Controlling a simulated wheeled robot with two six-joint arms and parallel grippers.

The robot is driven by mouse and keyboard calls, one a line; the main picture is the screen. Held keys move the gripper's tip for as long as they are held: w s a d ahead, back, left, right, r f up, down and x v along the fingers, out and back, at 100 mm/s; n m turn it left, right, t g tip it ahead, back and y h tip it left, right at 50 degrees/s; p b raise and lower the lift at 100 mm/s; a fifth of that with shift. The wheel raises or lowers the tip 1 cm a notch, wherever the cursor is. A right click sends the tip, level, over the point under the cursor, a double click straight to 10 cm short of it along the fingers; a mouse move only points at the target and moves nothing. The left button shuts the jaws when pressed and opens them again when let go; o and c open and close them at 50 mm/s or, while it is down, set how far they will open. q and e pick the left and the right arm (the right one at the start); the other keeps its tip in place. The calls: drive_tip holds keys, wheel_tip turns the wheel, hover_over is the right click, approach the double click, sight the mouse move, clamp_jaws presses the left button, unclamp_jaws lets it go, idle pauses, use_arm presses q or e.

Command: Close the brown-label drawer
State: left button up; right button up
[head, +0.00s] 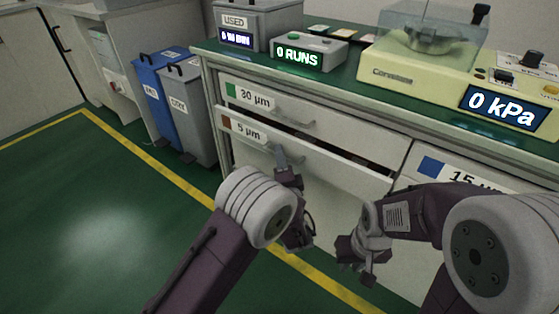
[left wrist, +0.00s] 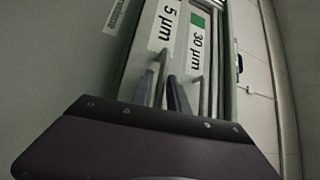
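The brown-label drawer (head: 322,163), marked 5 µm with a brown square, stands out a little from the cabinet, with a dark gap along its top. It also shows in the left wrist view with its 5 µm label (left wrist: 164,24). My left gripper (head: 283,158) is at the front of this drawer, by its handle. In the left wrist view the two dark fingers lie close on either side of the thin handle bar; whether they press on it cannot be told. My right gripper (head: 355,264) hangs empty in front of the cabinet, its fingers apart.
The 30 µm green-label drawer (head: 335,118) is just above, with its own handle. The 15 µm blue-label drawer (head: 465,172) is to the right. Blue and grey bins (head: 190,110) stand left of the cabinet. Green floor with a yellow line (head: 170,175) is clear at left.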

use_arm(q)
clamp_jaws()
idle(1.4)
